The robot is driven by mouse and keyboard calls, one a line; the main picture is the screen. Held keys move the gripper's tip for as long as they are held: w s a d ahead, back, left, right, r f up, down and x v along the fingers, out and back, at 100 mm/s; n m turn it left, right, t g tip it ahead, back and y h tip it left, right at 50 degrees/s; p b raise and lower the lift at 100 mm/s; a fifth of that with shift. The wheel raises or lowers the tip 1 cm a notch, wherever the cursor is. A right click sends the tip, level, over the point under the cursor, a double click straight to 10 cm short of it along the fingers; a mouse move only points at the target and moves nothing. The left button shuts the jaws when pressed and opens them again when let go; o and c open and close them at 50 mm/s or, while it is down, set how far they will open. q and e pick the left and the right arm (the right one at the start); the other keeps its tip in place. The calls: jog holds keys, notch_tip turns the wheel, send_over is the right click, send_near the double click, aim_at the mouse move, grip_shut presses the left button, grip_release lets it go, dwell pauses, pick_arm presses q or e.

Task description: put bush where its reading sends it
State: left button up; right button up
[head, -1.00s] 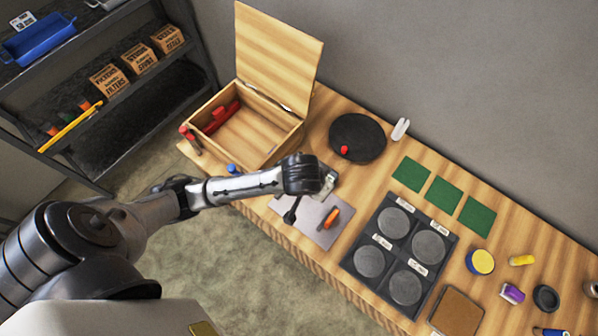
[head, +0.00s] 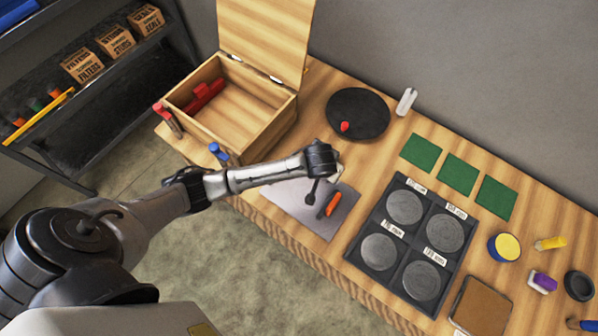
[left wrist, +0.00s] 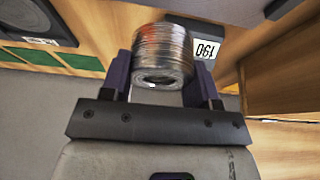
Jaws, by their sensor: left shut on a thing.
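My left gripper (left wrist: 160,88) is shut on the bush (left wrist: 163,55), a ribbed, shiny metal cylinder with an open bore at its near end. In the head view the left gripper (head: 322,172) is over the back edge of a grey mat (head: 283,197), and the bush is hidden there. In the left wrist view a white number display (left wrist: 207,50) stands just behind the bush, its digits upside down and hard to read surely. A dark tray (head: 412,243) with several round grey pads and white mm labels lies right of the mat. The labels are too small to read surely. My right gripper is out of view.
An orange-handled tool (head: 333,204) lies on the mat. An open wooden box (head: 278,130) stands at the left, with a black disc (head: 358,113) behind. Green squares (head: 457,174), a yellow-topped tin (head: 504,247) and a brown pad (head: 482,308) lie around the tray.

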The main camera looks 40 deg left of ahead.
pick_arm(q)
send_over(299, 186)
notch_tip(299, 186, down, 5)
jog(key=shift+r, duration=0.1)
jog(key=shift+f, duration=2.1)
jog(key=shift+f, duration=0.2)
jog(key=o, duration=1.2)
jog(key=shift+a, duration=0.1)
